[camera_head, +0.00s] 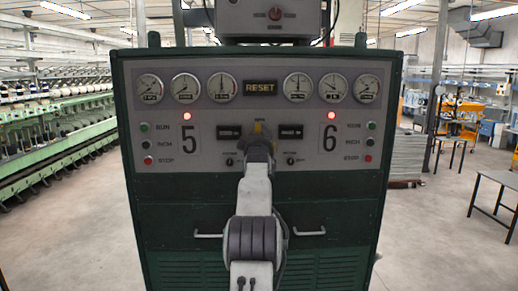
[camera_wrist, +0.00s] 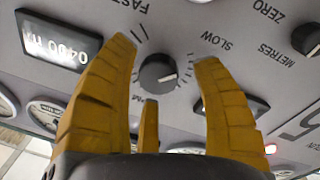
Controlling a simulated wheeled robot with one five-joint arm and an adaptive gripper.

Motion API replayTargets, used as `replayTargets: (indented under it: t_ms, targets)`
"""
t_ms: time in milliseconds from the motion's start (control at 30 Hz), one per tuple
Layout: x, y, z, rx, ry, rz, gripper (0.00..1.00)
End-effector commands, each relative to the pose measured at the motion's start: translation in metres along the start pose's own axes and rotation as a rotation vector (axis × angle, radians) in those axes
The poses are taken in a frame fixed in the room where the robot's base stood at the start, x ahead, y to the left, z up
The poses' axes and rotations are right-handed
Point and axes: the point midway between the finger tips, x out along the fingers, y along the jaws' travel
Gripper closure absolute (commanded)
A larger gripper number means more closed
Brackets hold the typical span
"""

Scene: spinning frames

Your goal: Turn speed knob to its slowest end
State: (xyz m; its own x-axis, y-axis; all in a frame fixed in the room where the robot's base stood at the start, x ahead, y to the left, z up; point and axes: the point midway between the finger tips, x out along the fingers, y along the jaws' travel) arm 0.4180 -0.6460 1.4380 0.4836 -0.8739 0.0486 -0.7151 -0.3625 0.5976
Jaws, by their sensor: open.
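The speed knob (camera_wrist: 158,72) is a dark round knob on the grey panel. In the wrist view it lies between the words FAST, at upper left, and SLOW, at right, with tick marks around it. A light pointer mark shows on its face, too small to read surely. My gripper (camera_wrist: 166,50) is open, its yellow fingers spread to either side of the knob with visible gaps; a third finger shows below. I cannot tell how far the tips stand from the panel. In the head view my gripper (camera_head: 259,129) is at the panel's middle and hides the knob.
A digital display (camera_wrist: 58,44) and a METRES knob (camera_wrist: 306,41) flank the speed knob. Two drawer handles (camera_head: 309,232) stick out below.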

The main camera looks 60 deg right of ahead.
Motion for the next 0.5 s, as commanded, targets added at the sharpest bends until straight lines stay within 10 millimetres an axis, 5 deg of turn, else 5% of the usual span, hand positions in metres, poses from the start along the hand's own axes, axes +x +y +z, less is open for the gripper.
replayTargets:
  t_ms: [500]
  targets:
    - [-0.050, 0.000, -0.001, 0.000, 0.000, 0.000, 0.40]
